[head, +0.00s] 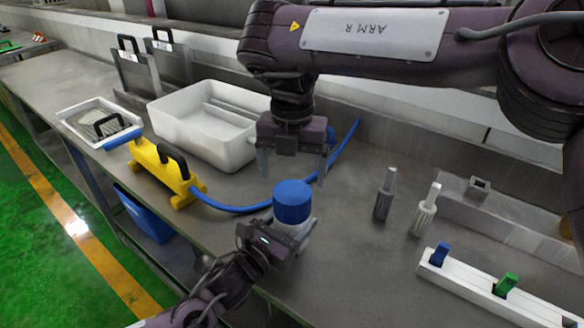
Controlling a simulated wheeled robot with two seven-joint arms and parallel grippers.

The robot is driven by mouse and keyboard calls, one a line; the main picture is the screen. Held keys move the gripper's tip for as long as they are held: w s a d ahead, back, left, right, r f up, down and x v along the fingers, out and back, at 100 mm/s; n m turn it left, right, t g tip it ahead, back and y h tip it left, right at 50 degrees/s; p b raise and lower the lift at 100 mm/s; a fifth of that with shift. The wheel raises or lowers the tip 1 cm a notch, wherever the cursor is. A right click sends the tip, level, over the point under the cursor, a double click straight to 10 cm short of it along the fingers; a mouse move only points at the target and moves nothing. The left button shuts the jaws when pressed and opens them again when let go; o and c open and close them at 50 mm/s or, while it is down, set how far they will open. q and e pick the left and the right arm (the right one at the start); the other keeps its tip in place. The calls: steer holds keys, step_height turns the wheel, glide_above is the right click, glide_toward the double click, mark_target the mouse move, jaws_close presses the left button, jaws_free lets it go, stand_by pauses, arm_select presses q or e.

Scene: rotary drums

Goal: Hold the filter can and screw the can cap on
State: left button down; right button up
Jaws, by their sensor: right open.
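The white filter can (307,236) stands upright on the grey bench near the middle of the head view. The blue ribbed can cap (292,202) sits on top of it, level as far as I can see; how tightly it is seated cannot be told. My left gripper (290,243) comes in from below left and is shut on the can's body, which it partly hides. My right gripper (293,174) points down, open and empty, above and a little behind the cap. Its two fingers are spread wider than the cap and apart from it.
A yellow block with black handles (168,175) and a blue hose (238,209) lie left of the can. A white basin (215,153) stands behind. Two grey-handled tools (384,195) (425,212) stand to the right. A white rack with blue and green clips (470,284) is at front right.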

mark_target(292, 192)
steer(key=shift+f, duration=0.1)
steer(key=shift+f, duration=3.95)
steer(key=c, duration=1)
steer(key=o, duration=1.2)
steer(key=shift+c, duration=0.2)
step_height(292, 192, up, 12)
steer(key=shift+r, duration=0.1)
